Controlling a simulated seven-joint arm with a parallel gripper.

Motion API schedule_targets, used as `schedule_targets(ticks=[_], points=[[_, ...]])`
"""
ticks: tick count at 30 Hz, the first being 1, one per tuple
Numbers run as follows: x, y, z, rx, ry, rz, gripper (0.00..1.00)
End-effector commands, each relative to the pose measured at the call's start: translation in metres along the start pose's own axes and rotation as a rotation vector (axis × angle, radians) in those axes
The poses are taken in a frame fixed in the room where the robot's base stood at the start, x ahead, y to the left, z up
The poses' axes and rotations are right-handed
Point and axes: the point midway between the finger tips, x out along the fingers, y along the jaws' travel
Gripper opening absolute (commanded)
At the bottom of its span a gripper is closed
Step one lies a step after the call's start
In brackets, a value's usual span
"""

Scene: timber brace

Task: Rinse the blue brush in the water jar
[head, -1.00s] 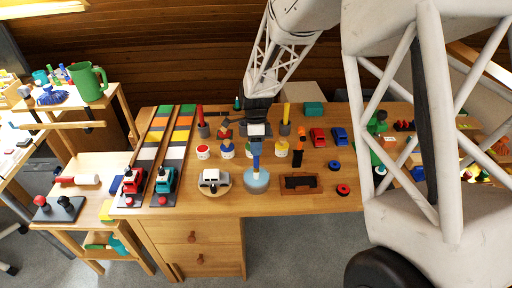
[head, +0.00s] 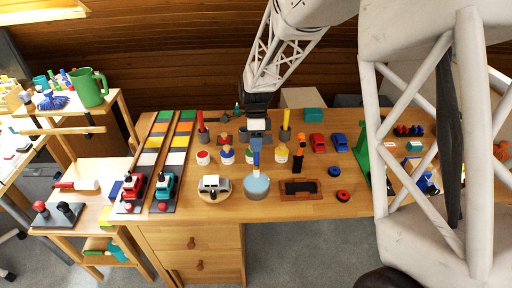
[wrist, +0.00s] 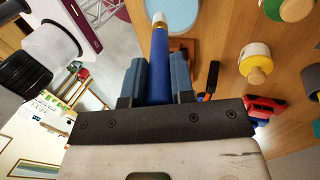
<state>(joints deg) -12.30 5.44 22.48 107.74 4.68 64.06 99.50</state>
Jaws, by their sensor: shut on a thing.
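My gripper (wrist: 158,80) is shut on the blue brush (wrist: 160,62), with one finger on each side of its handle. In the head view the blue brush (head: 256,153) points down, upright, from my gripper over the water jar. The water jar (head: 257,188) is round with light blue water and stands near the table's front edge. In the wrist view the water jar (wrist: 182,12) shows partly at the top, just beyond the brush's pale end. I cannot tell whether the bristles touch the water.
A white toy car (head: 214,184) stands left of the jar, and a dark tray with a brown frame (head: 300,188) lies to its right. Paint pots, including a yellow-white one (head: 281,153), stand just behind. Red and yellow upright sticks in cups flank my gripper.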

Motion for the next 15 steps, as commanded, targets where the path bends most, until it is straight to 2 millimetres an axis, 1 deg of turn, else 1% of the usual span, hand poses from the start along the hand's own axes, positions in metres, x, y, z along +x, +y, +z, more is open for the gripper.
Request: schedule_targets(ticks=[9, 15], points=[[-0.018, 0.006, 0.0, 0.0, 0.0, -0.001, 0.0], [-0.024, 0.009, 0.0, 0.0, 0.0, -0.001, 0.0]])
